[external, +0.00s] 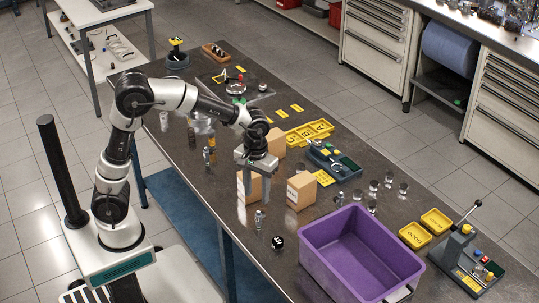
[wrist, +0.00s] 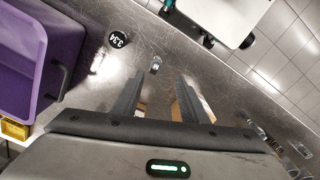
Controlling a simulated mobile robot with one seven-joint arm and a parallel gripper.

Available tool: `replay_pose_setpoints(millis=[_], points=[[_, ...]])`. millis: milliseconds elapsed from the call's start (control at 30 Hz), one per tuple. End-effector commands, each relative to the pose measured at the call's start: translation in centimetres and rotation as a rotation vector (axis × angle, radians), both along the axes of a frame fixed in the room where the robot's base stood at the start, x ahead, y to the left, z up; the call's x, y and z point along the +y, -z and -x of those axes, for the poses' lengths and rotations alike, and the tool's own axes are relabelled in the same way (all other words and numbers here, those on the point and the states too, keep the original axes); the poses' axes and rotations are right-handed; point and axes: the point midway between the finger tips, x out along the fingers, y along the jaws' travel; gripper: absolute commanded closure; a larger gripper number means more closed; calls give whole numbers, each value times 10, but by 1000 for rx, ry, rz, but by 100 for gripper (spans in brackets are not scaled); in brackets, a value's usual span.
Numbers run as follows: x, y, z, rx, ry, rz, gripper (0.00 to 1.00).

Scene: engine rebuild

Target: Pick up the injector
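A small upright metal piece (external: 259,217), which looks like an injector, stands on the dark workbench (external: 230,225) near its front edge. It also shows in the wrist view (wrist: 155,66), just beyond my fingertips and roughly between their lines. My gripper (external: 254,198) points down above the bench, close behind this piece. In the wrist view my gripper (wrist: 162,82) has its two fingers apart with nothing held between them. Similar small metal pieces (external: 206,156) stand farther back along the bench, so I cannot be sure which one is the injector.
A black round part (external: 277,242) marked with digits lies near the piece. A purple bin (external: 340,262) stands at the right. Cardboard boxes (external: 301,191) stand close to my fingers. Yellow trays (external: 415,235) and a lever press (external: 466,255) are farther right.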

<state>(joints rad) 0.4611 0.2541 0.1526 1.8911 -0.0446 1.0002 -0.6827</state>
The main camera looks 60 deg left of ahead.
Motion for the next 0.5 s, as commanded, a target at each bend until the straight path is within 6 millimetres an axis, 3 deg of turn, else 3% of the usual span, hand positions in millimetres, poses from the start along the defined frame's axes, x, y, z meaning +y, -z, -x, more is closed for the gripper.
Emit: replay_pose_setpoints(millis=[200,500], points=[[-1,48,1,4,-1,-1,60],[-2,74,0,1,1,-1,60]])
